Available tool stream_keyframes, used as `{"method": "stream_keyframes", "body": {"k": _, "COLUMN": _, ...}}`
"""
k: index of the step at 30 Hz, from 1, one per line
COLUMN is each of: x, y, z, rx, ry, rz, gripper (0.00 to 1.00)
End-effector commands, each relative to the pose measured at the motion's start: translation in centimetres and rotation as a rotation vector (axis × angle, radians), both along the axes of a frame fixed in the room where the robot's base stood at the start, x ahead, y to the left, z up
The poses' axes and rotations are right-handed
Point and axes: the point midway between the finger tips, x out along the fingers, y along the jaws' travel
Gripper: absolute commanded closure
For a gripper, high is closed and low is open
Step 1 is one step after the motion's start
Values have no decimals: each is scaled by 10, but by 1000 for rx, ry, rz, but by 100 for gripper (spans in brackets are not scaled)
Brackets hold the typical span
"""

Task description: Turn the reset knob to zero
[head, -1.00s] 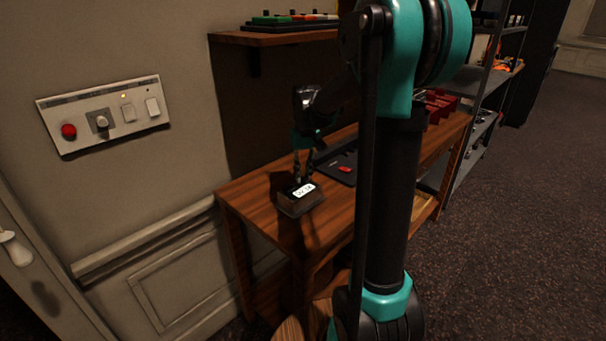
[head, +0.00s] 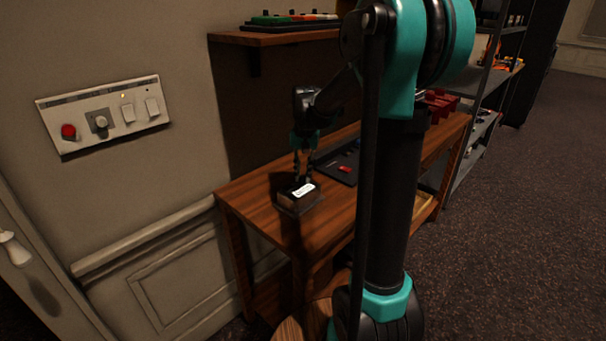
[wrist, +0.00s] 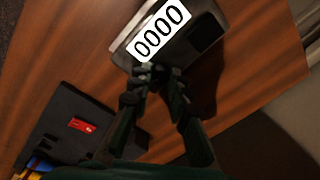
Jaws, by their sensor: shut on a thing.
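A small dark counter box (head: 289,204) sits on the wooden bench near its left front corner. In the wrist view the counter (wrist: 202,20) has a white display (wrist: 158,30) that reads 0000. My gripper (head: 303,178) reaches down to the counter from above. In the wrist view its fingertips (wrist: 150,84) are close together at the edge of the counter, beside the display. It is shut on what seems to be the reset knob, which the fingers hide.
A black panel with a red button (head: 345,169) lies behind the counter on the wooden bench (head: 250,198). A wall plate (head: 152,121) with a red button, a knob and switches is at left. A shelf (head: 270,39) hangs above.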

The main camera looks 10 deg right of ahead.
Motion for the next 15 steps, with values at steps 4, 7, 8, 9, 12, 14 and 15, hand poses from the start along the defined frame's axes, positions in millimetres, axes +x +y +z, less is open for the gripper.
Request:
{"method": "stream_keyframes", "body": {"k": 4, "x": 0, "y": 0, "z": 0, "rx": 0, "ry": -1, "rz": -3, "gripper": 100}}
{"method": "stream_keyframes", "body": {"k": 7, "x": 0, "y": 0, "z": 0, "rx": 0, "ry": -1, "rz": -3, "gripper": 100}}
{"method": "stream_keyframes", "body": {"k": 8, "x": 0, "y": 0, "z": 0, "rx": 0, "ry": -1, "rz": -3, "gripper": 100}}
{"method": "stream_keyframes", "body": {"k": 9, "x": 0, "y": 0, "z": 0, "rx": 0, "ry": -1, "rz": -2, "gripper": 100}}
{"method": "stream_keyframes", "body": {"k": 12, "x": 0, "y": 0, "z": 0, "rx": 0, "ry": -1, "rz": -2, "gripper": 76}}
{"method": "stream_keyframes", "body": {"k": 14, "x": 0, "y": 0, "z": 0, "rx": 0, "ry": -1, "rz": -2, "gripper": 69}}
{"method": "stream_keyframes", "body": {"k": 15, "x": 0, "y": 0, "z": 0, "rx": 0, "ry": -1, "rz": -2, "gripper": 64}}
